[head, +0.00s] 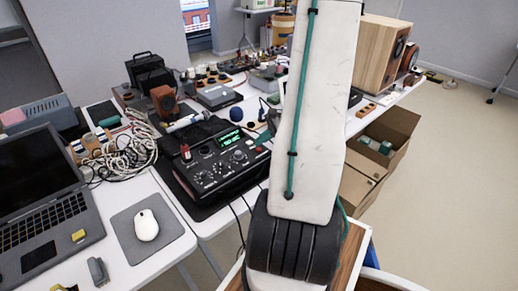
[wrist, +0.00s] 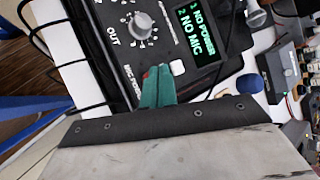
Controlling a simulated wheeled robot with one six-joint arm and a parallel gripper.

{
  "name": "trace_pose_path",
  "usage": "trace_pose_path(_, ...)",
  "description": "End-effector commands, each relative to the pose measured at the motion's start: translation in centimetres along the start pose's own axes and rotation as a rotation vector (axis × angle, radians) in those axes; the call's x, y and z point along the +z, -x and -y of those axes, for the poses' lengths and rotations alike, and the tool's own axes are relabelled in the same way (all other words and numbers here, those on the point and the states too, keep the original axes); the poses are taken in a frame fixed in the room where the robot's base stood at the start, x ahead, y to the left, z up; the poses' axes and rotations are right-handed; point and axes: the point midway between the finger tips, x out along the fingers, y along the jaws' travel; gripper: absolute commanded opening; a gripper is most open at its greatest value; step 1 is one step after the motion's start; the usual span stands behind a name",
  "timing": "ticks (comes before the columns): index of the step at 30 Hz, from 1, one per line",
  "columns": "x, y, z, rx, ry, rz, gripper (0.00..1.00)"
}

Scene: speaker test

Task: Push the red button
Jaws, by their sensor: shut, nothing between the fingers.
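A black speaker tester (head: 222,163) with a lit green display, knobs and a dark panel sits on the white table in the head view. In the wrist view its panel (wrist: 112,30) fills the upper left, and the display reads "NO POWER" and "NO MIC". My gripper (wrist: 160,76) has teal fingers, shut and empty, over the panel's edge near the "MIC POWER" label. A small red spot (wrist: 146,74) shows right beside the fingertips; it may be the red button, mostly hidden by them. I cannot tell whether they touch. In the head view my arm covers most of the gripper.
A laptop (head: 40,200), a white mouse (head: 146,225) and coiled cable (head: 128,150) lie to the left. Small electronics crowd the table behind. Open cardboard boxes (head: 385,150) stand at the right.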

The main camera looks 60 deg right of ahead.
Motion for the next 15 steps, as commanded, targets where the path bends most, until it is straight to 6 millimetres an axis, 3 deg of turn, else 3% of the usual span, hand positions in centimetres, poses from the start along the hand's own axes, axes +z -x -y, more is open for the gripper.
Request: trace_pose_path(15, -0.39, -0.55, -0.39, 0.0, 0.0, 0.0, 0.0)
